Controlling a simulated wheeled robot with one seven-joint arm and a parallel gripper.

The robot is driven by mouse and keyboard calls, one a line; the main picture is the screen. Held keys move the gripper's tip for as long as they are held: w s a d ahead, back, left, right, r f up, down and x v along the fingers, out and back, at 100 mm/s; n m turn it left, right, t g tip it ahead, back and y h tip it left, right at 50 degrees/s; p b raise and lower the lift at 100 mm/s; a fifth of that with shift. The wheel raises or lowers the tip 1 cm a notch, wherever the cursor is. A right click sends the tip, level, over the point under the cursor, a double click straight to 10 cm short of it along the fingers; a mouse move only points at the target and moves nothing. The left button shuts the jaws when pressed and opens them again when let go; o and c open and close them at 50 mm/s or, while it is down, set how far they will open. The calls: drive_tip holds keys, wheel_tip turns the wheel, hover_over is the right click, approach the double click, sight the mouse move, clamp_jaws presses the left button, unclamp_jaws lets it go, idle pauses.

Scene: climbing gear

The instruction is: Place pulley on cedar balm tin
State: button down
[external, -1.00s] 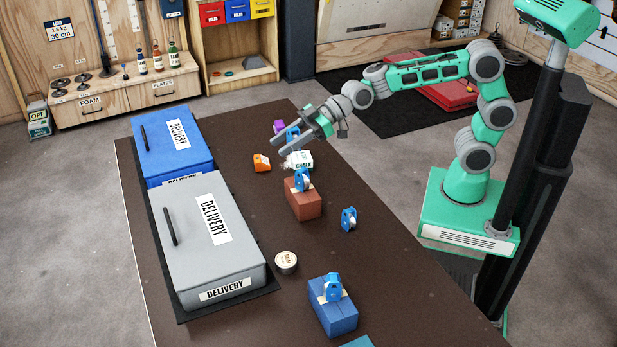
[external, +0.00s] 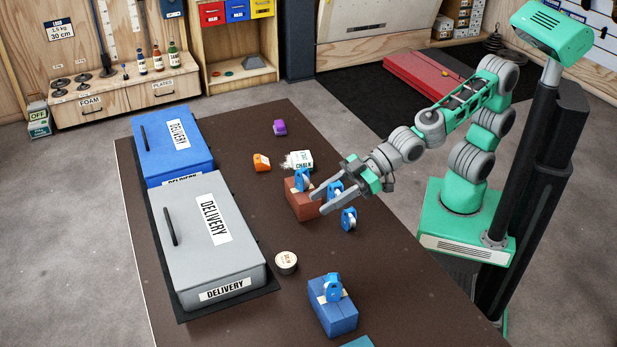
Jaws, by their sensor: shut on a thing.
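The cedar balm tin (external: 286,262) is a small round tin with a pale lid, lying on the brown table right of the grey delivery box. My gripper (external: 318,204) is shut on a blue pulley (external: 335,188), seen between its fingers, above the table near the red-brown block. The gripper is up and to the right of the tin in the picture. Similar blue pulleys are on the red-brown block (external: 302,180), on the bare table (external: 349,219), and on the blue block (external: 332,288).
The grey delivery box (external: 185,237) and blue delivery box (external: 158,150) line the table's left side. A red-brown block (external: 301,206), a chalk container (external: 299,159), an orange item (external: 262,162) and a purple item (external: 280,127) stand about. The table around the tin's right is clear.

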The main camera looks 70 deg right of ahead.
drive_tip(key=f+x, duration=0.1)
drive_tip(key=x, duration=0.4)
drive_tip(key=f+x, duration=0.1)
drive_tip(key=x, duration=0.5)
drive_tip(key=s+d+f+x, duration=0.1)
drive_tip(key=x, duration=0.5)
drive_tip(key=shift+s+f, duration=0.15)
drive_tip(key=shift+f, duration=1.45)
drive_tip(key=shift+f, duration=0.25)
drive_tip(key=c, duration=0.8)
unclamp_jaws()
drive_tip(key=shift+r, duration=0.1)
drive_tip(key=shift+c, duration=0.2)
